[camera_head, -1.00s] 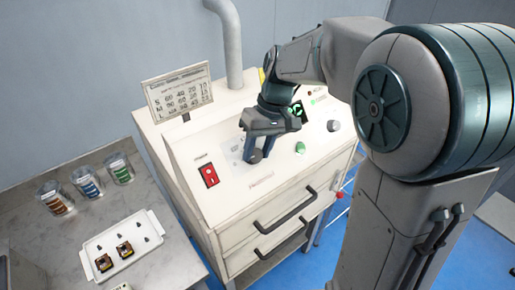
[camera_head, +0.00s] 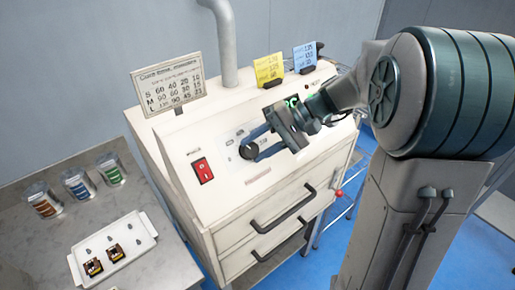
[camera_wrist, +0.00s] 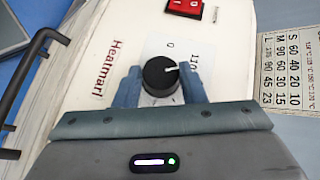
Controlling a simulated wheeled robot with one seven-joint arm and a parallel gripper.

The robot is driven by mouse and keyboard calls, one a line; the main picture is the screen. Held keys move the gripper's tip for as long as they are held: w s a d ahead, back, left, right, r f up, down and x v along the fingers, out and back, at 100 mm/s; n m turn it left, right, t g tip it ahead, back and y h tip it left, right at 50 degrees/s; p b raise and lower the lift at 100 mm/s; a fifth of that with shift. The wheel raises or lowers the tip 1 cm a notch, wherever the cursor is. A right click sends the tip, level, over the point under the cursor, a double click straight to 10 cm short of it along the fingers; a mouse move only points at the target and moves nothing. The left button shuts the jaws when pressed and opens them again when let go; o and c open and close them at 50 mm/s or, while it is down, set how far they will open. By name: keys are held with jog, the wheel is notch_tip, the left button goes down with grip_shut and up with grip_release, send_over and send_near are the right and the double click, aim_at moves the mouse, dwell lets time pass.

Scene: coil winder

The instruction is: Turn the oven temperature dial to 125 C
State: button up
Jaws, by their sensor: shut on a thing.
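The oven temperature dial (camera_wrist: 162,76) is a black round knob with a white pointer line on the oven's sloped white panel. In the wrist view its pointer points right and slightly up, toward partly hidden printed marks; I cannot read the set temperature. My gripper (camera_wrist: 160,88) has its two blue fingers on either side of the dial, shut on it. In the head view the dial (camera_head: 249,150) shows at the tips of my gripper (camera_head: 253,147), which reaches in from the right. The oven (camera_head: 225,215) is a white cabinet.
A red power switch (camera_head: 202,170) sits left of the dial. A printed chart (camera_head: 170,84), a yellow card (camera_head: 268,68) and a blue card (camera_head: 304,56) stand on top. Drawer handles (camera_head: 284,210) project in front. A white tray (camera_head: 82,278) and several jars are on the left bench.

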jog(key=m+t+y, duration=0.1)
jog(key=m+y+b, duration=0.1)
jog(key=m, duration=0.1)
jog(key=m+t+y+b, duration=0.1)
jog(key=shift+s+d+f+m+t+y, duration=0.2)
jog(key=shift+f+m+t+y, duration=0.1)
jog(key=shift+y, duration=0.1)
jog(key=shift+m+b, duration=0.3)
jog(key=o, duration=1)
jog(key=shift+a, duration=0.1)
jog(key=b+v, duration=0.1)
jog(key=v, duration=1.3)
jog(key=shift+s+f, duration=0.15)
jog(key=shift+f, duration=0.05)
